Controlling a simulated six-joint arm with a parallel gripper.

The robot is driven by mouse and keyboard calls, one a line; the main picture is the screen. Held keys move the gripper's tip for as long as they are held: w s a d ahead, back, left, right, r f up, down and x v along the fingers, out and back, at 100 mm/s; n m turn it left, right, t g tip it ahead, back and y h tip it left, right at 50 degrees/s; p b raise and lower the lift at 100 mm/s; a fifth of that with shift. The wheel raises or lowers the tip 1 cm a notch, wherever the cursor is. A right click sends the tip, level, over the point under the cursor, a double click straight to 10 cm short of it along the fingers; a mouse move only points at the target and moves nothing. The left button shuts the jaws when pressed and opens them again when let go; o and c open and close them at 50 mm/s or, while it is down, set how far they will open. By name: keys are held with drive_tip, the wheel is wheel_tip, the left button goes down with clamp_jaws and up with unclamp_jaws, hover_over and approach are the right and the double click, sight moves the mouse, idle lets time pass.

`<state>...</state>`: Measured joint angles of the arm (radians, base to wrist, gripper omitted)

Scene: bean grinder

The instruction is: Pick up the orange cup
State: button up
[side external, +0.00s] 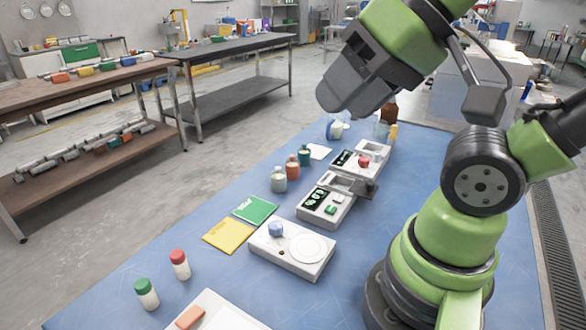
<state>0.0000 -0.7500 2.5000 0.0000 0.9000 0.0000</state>
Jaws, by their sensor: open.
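A small orange cup-like container (292,168) stands upright on the blue table, in a short row between a grey-white container (278,180) and a teal one (305,155). It is small in the view, and its top is hard to make out. My gripper (338,98) is high above the table, up and to the right of the orange container in the picture, and well apart from it. It is open, with nothing seen in it. The inside of its jaws is hidden from this side.
Grey-white devices (328,205) stand right of the row; a white scale-like unit (292,262) is nearer. Yellow (229,236) and green (254,209) cards lie left of it. Red-capped (179,264) and green-capped (146,293) bottles stand near the front. The left table strip is clear.

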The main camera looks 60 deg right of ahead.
drive_tip(key=shift+o, duration=0.6)
